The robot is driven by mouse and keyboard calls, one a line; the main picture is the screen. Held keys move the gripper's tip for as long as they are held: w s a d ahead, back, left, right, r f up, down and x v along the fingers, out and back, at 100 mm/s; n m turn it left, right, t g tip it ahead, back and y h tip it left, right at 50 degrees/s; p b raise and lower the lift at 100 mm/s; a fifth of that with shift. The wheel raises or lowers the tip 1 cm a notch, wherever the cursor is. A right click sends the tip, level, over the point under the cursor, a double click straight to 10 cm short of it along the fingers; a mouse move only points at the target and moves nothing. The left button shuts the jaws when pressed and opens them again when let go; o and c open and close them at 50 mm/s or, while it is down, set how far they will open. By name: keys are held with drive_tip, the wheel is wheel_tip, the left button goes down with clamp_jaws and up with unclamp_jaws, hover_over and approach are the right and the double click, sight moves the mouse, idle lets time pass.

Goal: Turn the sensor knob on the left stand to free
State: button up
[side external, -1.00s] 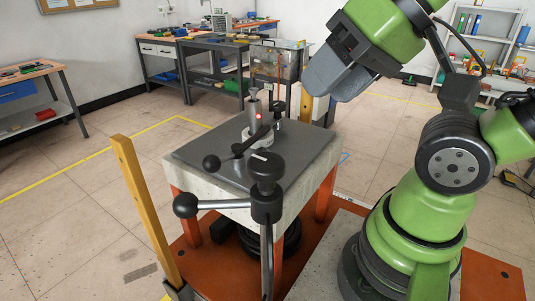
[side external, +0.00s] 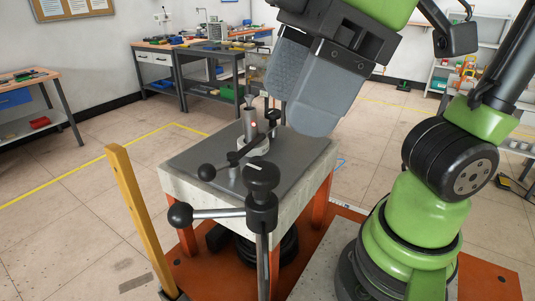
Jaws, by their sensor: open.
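The induction heater (side external: 290,155) is a block with a grey top on orange legs. At its near edge stands a post with a black knob (side external: 261,178) that has a short white mark on top. A rod with a black ball end (side external: 180,215) reaches left from this post. A similar dark stand (side external: 270,122) is at the far side, small and partly hidden; I cannot tell which one is the left stand. My gripper (side external: 305,112) has broad grey fingers that overlap in this view. It is open and empty, pointing down above the far right of the top, apart from both stands.
A grey metal post (side external: 250,122) with a red light stands on the top, with a black-ball lever (side external: 207,172) beside it. A yellow upright post (side external: 140,215) stands at the front left. Workbenches (side external: 205,60) are far behind.

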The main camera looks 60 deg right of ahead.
sight(262, 169)
drive_tip(key=x, duration=0.7)
drive_tip(key=c, duration=0.9)
